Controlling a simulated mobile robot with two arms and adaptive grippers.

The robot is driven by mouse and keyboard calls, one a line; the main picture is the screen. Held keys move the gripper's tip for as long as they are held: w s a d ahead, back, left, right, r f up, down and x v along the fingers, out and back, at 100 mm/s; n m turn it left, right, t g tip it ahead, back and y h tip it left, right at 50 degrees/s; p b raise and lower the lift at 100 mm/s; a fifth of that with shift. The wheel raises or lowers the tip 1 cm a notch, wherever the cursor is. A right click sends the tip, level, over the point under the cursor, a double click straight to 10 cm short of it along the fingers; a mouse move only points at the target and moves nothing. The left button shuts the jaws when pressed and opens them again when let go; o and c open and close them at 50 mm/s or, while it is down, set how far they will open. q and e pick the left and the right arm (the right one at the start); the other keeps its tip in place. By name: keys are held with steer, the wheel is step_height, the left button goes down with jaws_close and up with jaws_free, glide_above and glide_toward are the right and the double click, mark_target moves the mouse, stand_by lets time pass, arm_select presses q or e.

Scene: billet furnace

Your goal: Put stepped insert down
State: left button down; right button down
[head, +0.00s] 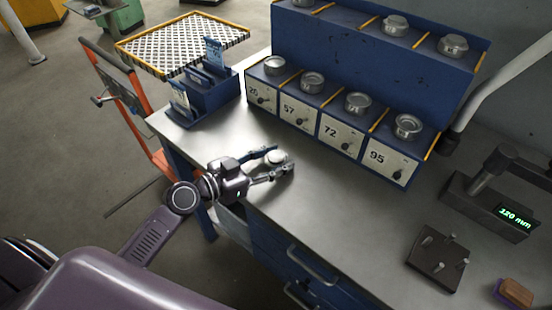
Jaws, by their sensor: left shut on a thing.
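A small round silver metal piece, which looks like the stepped insert (275,158), is between the fingers of my left gripper (277,164). The gripper is shut on it, over the left front part of the grey metal bench top (300,195). I cannot tell whether the insert touches the bench top. Its lower part is partly hidden by the near finger. My right gripper is not in view.
A blue stepped rack (375,65) with numbered bins holds several similar metal pieces. A blue holder (211,92) stands at the back left. A digital gauge (497,205), a dark pegged plate (438,258) and a brown block (515,293) are on the right. The bench middle is clear.

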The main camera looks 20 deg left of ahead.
arm_select(q)
steer(key=shift+r, duration=0.15)
steer(key=c, duration=1.4)
jaws_free()
steer(key=shift+f, duration=0.25)
steer(key=shift+c, duration=0.2)
steer(key=o, duration=0.4)
steer(key=shift+c, duration=0.2)
steer(key=shift+s+r, duration=0.1)
steer(key=shift+r, duration=0.1)
